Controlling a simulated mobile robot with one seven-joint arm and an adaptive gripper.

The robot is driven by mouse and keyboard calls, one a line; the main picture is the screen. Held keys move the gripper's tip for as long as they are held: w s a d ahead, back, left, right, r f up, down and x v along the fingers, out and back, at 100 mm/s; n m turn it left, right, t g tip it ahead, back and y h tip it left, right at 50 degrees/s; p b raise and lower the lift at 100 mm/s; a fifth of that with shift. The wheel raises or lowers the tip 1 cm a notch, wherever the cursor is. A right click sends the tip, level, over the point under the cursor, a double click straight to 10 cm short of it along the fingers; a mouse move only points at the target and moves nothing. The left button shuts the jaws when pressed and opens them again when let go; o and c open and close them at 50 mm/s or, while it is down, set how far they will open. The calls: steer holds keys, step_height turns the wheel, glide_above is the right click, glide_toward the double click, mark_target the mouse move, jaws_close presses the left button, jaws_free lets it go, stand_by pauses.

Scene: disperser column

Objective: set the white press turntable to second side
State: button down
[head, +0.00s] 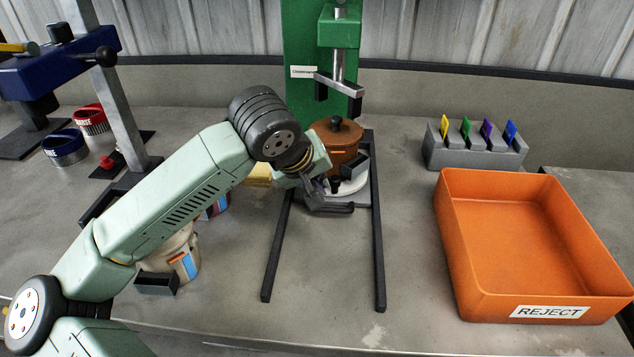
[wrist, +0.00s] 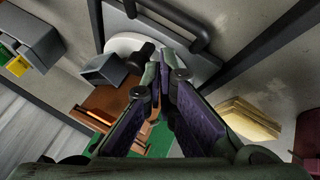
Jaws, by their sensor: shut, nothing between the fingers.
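The white turntable (head: 357,186) is a round disc low at the foot of the green press (head: 300,45). It also shows in the wrist view (wrist: 125,44). A brown lidded pot (head: 345,146) stands on it, with a dark grey box-shaped part (wrist: 103,68) and a black knob beside it. My gripper (head: 322,192) is at the front left of the pot, low over the turntable's near edge. In the wrist view its purple-padded fingers (wrist: 164,76) are shut with nothing held. I cannot tell whether they touch the turntable. The arm hides part of the disc in the head view.
Two dark rails (head: 378,245) run forward from the press. An orange REJECT bin (head: 520,240) stands right, with a grey holder of coloured tabs (head: 475,150) behind. A cream pot (head: 175,255) stands left beneath my arm. The counter between rails and bin is clear.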

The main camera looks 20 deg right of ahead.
mark_target(346, 190)
steer(key=shift+s+d+f+n+t+y+b, duration=0.1)
steer(key=shift+s+d+n+t+y+b, duration=0.25)
steer(key=shift+b, duration=0.6)
steer(key=shift+s+d+f+n+t+y+b, duration=0.1)
steer(key=shift+d+n+b, duration=0.35)
steer(key=shift+b, duration=0.45)
steer(key=shift+s+d+n+y+b, duration=0.25)
steer(key=shift+n+b, duration=0.35)
steer(key=shift+b, duration=0.3)
steer(key=shift+s+d+b, duration=0.15)
steer(key=shift+d+b, duration=0.4)
steer(key=shift+b, duration=0.05)
steer(key=shift+s+d+b, duration=0.15)
steer(key=shift+d+b, duration=0.35)
steer(key=shift+b, duration=0.1)
steer(key=shift+s+d+r+b, duration=0.1)
steer(key=shift+d+r+b, duration=0.05)
steer(key=shift+d+b, duration=0.55)
steer(key=shift+d, duration=0.2)
steer(key=shift+s, duration=0.1)
